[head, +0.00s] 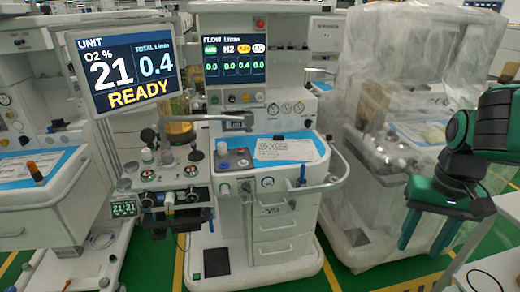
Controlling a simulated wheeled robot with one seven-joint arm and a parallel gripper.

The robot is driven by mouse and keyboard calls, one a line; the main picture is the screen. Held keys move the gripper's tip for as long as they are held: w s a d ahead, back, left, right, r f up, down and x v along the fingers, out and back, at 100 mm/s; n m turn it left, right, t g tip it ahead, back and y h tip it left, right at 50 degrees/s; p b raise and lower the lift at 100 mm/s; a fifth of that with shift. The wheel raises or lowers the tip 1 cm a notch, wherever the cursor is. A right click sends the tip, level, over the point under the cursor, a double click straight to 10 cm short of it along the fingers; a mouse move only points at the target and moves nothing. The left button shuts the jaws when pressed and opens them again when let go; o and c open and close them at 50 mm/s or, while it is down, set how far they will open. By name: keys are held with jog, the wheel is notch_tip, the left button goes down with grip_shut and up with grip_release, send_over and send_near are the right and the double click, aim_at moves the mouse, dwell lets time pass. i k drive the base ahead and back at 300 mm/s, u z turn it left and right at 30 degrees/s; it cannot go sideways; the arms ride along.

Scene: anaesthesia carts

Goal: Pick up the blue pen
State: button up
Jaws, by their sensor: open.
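A small dark blue piece (278,137) lies at the top edge of the white paper sheet (285,150) on the middle cart's blue work surface (316,146). It may be the blue pen, but it is too small to be sure. My gripper (424,240) hangs at the right with its green fingers pointing down. It is open and empty, well to the right of the middle cart and apart from the paper.
The middle anaesthesia cart (270,218) has a curved rail (335,183) at its right front. A plastic-covered cart (385,100) stands behind my gripper. A monitor (125,68) overhangs the left side. Green floor (350,280) is open in front.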

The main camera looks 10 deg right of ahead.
aim_at(302, 171)
jog(key=z, duration=0.05)
jog(key=k, duration=0.5)
jog(key=z, duration=0.35)
jog(key=i, duration=1.35)
jog(key=u, duration=0.4)
